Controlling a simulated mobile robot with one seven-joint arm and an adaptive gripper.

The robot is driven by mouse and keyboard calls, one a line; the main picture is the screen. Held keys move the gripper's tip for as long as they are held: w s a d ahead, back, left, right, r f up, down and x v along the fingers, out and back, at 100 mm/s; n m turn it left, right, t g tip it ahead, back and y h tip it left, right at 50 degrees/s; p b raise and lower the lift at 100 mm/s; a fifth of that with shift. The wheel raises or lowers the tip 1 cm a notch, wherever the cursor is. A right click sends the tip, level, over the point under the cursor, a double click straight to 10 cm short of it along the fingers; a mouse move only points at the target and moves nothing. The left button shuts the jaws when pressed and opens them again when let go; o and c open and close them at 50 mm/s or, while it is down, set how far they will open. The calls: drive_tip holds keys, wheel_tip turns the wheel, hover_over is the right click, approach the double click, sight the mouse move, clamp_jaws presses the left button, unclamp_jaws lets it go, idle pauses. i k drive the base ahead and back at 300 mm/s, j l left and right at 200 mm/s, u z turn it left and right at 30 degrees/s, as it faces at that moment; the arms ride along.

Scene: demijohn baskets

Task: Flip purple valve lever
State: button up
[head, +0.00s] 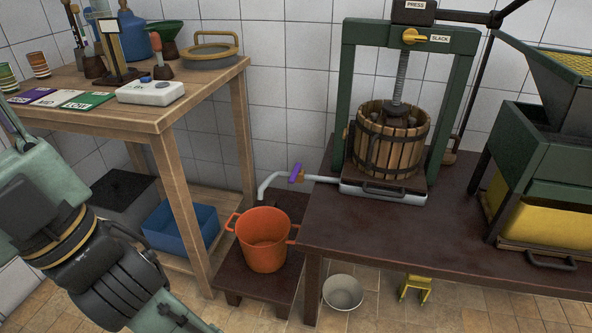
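The purple valve lever (296,172) sits on a small brass-coloured valve in the pale drain pipe (276,177). The lever stands up from the pipe at a tilt. The pipe runs left from the white tray (384,193) under the press and bends down above an orange bucket (264,249). My arm shows at the lower left, well apart from the lever. Its end runs past the bottom edge of the head view, so my gripper is not seen.
The basket press (392,139) stands on a dark table (400,238) right of the valve. A wooden workbench (175,109) with several tools stands left. The orange bucket rests on a low dark stand (248,283). A metal bowl (342,292) and yellow stool (415,287) are on the floor.

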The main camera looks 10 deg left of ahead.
sight(297, 169)
drive_tip(key=i+j, duration=0.25)
drive_tip(key=j, duration=0.2)
drive_tip(key=i+j, duration=0.55)
drive_tip(key=j, duration=0.3)
